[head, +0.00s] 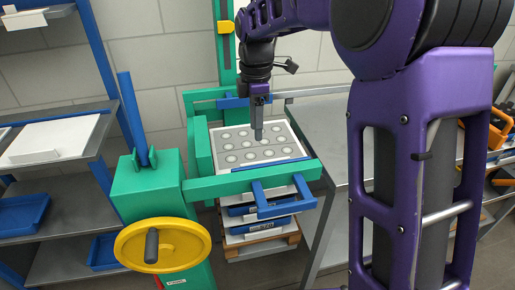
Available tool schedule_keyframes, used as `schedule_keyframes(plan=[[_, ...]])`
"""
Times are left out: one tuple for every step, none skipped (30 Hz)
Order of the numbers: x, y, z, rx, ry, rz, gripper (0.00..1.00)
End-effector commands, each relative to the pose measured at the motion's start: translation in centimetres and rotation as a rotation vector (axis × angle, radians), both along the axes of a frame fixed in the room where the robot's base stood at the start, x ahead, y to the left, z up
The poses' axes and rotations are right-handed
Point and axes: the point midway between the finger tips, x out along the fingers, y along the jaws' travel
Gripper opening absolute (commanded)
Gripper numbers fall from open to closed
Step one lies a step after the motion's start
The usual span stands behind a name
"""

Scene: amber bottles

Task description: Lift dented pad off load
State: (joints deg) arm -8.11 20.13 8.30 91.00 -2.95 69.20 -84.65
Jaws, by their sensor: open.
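The dented pad (232,147), a grey sheet with rows of pale round dents, lies on top of the load inside the green frame. The load (264,222) is a stack with blue and white layers on a wooden pallet (262,248), partly hidden by the frame's front bars. My gripper (259,138) points down over the right-hand part of the pad. Its fingers overlap in this view, and it is open with nothing seen in it. Whether the fingertips touch the pad cannot be told.
The green frame (240,181) surrounds the pad, with a blue bar (268,164) along its front. A yellow handwheel (162,245) stands at front left. A grey metal table (325,130) is close on the right. Shelves with a white board (58,138) and blue trays (24,213) stand left.

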Motion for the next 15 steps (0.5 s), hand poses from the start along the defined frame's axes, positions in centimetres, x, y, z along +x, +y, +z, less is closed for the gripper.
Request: schedule_keyframes(plan=[[-0.1,0.0,-1.5,-0.002,0.003,-0.001,0.46],[-0.1,0.0,-2.1,-0.002,0.003,-0.001,0.46],[-0.1,-0.1,-3.0,-0.002,0.003,-0.001,0.46],[-0.1,0.0,-3.6,-0.002,0.003,-0.002,0.46],[-0.1,0.0,-4.2,-0.002,0.003,-0.002,0.46],[-0.1,0.0,-4.9,-0.002,0.003,-0.002,0.46],[-0.1,0.0,-5.3,-0.001,0.002,-0.001,0.46],[0.0,0.0,-5.7,-0.001,0.001,-0.001,0.46],[0.0,0.0,-6.1,-0.001,0.000,-0.001,0.46],[0.0,0.0,-6.3,-0.001,0.000,-0.001,0.46],[0.0,0.0,-6.5,-0.001,0.000,-0.002,0.46],[0.0,0.0,-6.7,-0.001,-0.001,-0.002,0.46],[0.0,0.0,-6.9,-0.001,-0.001,-0.002,0.46],[0.0,0.0,-7.0,-0.001,-0.001,-0.002,0.46],[-0.1,0.0,-7.3,-0.001,0.000,-0.002,0.46]])
